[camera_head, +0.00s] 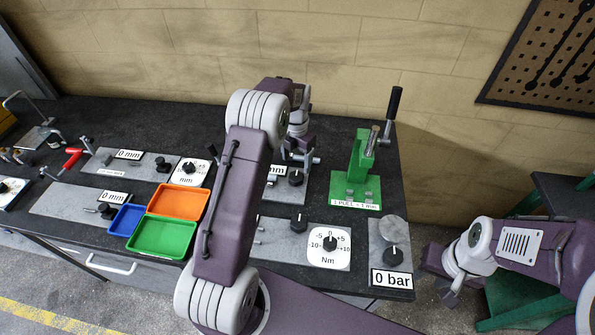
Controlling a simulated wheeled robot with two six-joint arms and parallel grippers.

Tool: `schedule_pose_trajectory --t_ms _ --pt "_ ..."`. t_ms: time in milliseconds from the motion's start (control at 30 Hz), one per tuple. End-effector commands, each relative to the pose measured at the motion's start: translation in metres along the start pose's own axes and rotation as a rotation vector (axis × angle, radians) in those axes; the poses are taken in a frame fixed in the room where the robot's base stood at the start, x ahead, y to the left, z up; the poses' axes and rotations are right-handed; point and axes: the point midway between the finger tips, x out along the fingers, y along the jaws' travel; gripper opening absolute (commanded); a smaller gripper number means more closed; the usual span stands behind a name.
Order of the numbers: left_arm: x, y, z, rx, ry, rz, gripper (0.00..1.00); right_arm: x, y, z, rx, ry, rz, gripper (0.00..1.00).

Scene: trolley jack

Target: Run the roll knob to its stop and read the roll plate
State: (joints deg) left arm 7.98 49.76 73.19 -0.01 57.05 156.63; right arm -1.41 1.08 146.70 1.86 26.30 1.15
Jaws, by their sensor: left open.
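My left gripper (302,157) is open, just behind a black knob (296,178) on a grey plate in the middle of the bench. My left forearm hides part of that plate, and only "mm" of its label (275,172) shows. I cannot tell whether the fingers touch anything, or which knob is the roll knob. Another black knob (299,221) stands in front of it, beside a white dial (329,246) marked "Nm". A "0 bar" plate (392,279) is at the front right corner. My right gripper (448,289) hangs off the bench's right end, away from the knobs.
A green press (358,170) with an upright black-handled lever stands at the back right. Orange (178,202), green (161,237) and blue (126,219) trays sit left of my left arm. More plates reading "0 mm" (128,154) lie further left. A wall closes off the back.

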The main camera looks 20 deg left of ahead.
Motion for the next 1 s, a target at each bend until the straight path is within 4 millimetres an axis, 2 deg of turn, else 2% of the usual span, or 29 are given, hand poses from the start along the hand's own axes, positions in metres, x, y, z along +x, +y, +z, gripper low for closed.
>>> schedule_pose_trajectory --t_ms 200,300,433,667,767,900,1000 --pt "0.044 -0.001 -0.001 0.001 0.005 -0.002 0.71 -0.015 0.0 -0.002 0.0 0.0 0.0 0.36" --pt "0.06 -0.001 -0.001 0.001 0.003 -0.002 0.71 -0.018 0.0 -0.002 0.0 0.0 0.0 0.36" --pt "0.071 0.0 -0.001 0.001 0.001 -0.001 0.71 -0.019 0.0 -0.002 0.0 0.0 0.0 0.36" --pt "0.073 0.0 0.0 0.001 0.0 0.0 0.71 -0.019 0.0 -0.002 0.0 0.0 0.0 0.36" --pt "0.073 0.0 0.0 0.001 0.0 0.0 0.49 -0.019 0.0 -0.002 0.0 0.0 0.0 0.36" --pt "0.073 0.0 0.0 0.001 0.0 0.0 0.1 -0.019 0.0 -0.002 0.0 0.0 0.0 0.36" --pt "0.072 0.0 0.0 0.002 0.0 0.0 0.09 -0.019 0.0 -0.002 0.0 0.0 0.0 0.36"
